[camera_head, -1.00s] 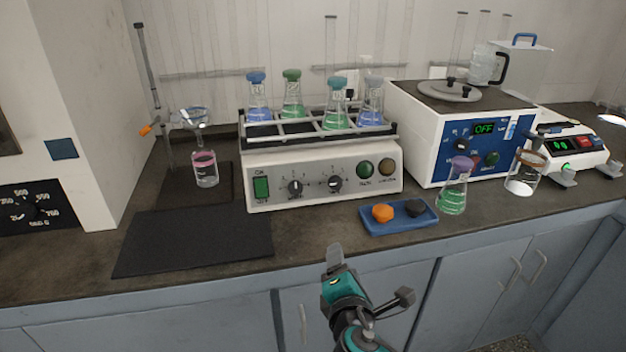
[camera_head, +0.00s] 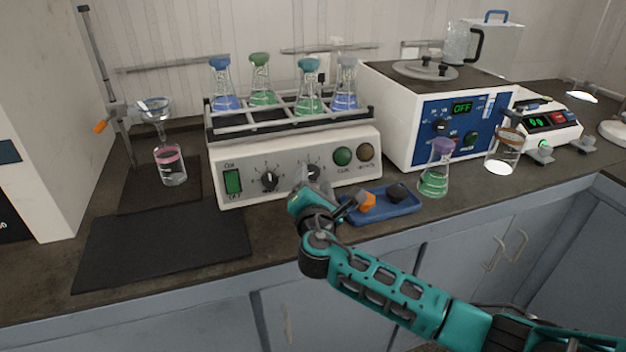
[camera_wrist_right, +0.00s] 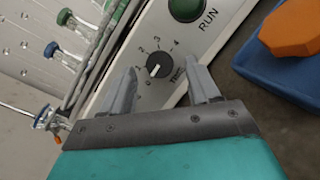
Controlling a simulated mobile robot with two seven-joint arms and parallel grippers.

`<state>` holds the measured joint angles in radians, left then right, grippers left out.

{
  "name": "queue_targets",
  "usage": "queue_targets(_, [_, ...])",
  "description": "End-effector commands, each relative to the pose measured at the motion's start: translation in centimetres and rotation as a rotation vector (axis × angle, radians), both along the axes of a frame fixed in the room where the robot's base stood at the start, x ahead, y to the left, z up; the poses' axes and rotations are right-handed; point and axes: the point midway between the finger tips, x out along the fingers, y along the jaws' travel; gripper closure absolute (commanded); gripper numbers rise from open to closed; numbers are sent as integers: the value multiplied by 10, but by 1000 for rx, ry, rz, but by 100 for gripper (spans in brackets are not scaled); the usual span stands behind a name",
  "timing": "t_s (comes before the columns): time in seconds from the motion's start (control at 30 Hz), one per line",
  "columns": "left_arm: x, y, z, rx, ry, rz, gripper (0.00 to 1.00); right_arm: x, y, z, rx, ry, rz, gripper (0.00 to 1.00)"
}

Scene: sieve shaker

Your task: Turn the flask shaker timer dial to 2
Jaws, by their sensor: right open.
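The flask shaker (camera_head: 295,182) is a white box with a rack of stoppered flasks on top. Its timer dial (camera_wrist_right: 157,66) is a small black knob with a white mark and numbers around it, shown between my right fingertips in the wrist view. The exact number under its mark is hard to read. In the head view the dial (camera_head: 313,171) is partly behind my gripper. My right gripper (camera_wrist_right: 160,68) is open, one finger on either side of the dial in the picture; contact cannot be told. It also shows in the head view (camera_head: 302,180). My left gripper is out of view.
A second dial (camera_head: 268,180) and a green switch (camera_head: 232,181) are left on the panel; the green RUN button (camera_head: 343,156) is right. A blue tray (camera_head: 400,207) with an orange piece is close beside my gripper. A purple-stoppered flask (camera_head: 434,180) stands right of it.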

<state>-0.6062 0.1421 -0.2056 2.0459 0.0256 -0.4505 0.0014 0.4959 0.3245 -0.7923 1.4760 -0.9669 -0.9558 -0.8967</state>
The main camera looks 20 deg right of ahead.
Motion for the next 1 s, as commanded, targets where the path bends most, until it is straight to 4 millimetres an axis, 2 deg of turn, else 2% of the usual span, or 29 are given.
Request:
queue_targets(0.2, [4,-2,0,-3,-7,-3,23,18,-5,-1,0,0,0,39])
queue_targets(0.53, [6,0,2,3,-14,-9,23,20,-5,0,1,0,1,40])
queue_targets(1.0, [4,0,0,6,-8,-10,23,20,-5,0,1,0,1,85])
